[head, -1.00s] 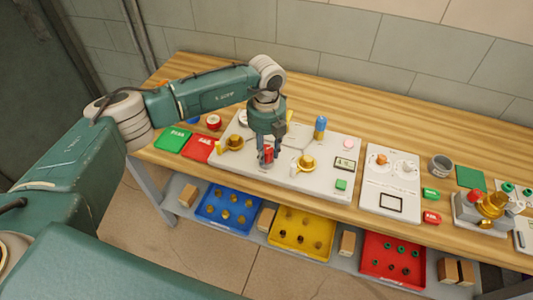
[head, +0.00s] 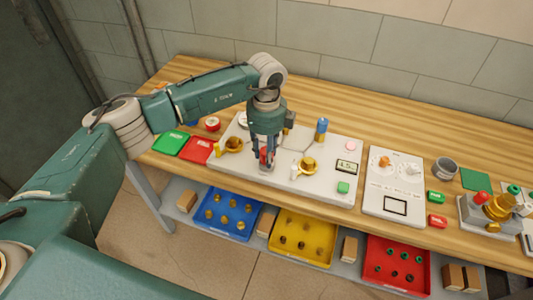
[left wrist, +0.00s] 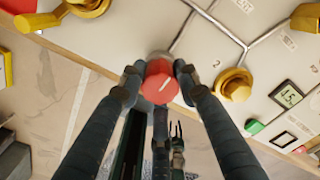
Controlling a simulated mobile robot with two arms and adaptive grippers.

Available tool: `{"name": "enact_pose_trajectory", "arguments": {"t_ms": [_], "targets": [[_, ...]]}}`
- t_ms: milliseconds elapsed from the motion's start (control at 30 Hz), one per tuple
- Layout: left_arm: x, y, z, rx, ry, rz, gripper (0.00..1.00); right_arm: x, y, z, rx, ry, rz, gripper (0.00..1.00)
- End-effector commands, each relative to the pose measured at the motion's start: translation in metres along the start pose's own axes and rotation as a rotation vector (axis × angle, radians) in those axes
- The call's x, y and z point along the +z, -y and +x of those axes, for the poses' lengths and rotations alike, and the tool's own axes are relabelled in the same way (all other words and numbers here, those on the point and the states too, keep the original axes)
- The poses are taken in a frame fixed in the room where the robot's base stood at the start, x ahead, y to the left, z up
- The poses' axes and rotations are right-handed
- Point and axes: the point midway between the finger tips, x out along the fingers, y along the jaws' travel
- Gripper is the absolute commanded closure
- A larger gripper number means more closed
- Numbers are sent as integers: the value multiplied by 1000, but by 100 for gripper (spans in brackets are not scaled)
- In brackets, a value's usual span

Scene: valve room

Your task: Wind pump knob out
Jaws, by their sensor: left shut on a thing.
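The red knob (left wrist: 161,80) with a white pointer line sits on the white panel (head: 228,175). My left gripper (left wrist: 160,78) is shut on this knob, one finger on each side. In the head view the left gripper (head: 266,160) points down at the panel's front part and hides most of the knob. A small display (left wrist: 289,95) to the right of the knob seems to read 4.5.
Brass valves with yellow handles (head: 231,146) and (head: 308,166) flank the gripper. A blue-topped post (head: 321,128) stands behind. Green and red trays (head: 171,142) lie left. A second white panel (head: 393,190) lies right. Coloured bins sit on the shelf below.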

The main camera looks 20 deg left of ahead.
Motion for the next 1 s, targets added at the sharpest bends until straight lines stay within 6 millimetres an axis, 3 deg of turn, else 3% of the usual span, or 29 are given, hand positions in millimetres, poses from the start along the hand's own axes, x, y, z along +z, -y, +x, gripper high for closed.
{"name": "enact_pose_trajectory", "arguments": {"t_ms": [567,600,667,1000], "targets": [[-1,1,-1,-2,-1,-30,94,0,0,1,0,0,0,60],[-1,1,-1,-2,-1,-30,62,0,0,1,0,0,0,60],[-1,1,-1,-2,-1,-30,50,0,0,1,0,0,0,60],[0,1,-3,-2,0,-29,49,0,-2,1,2,0,-1,60]]}}
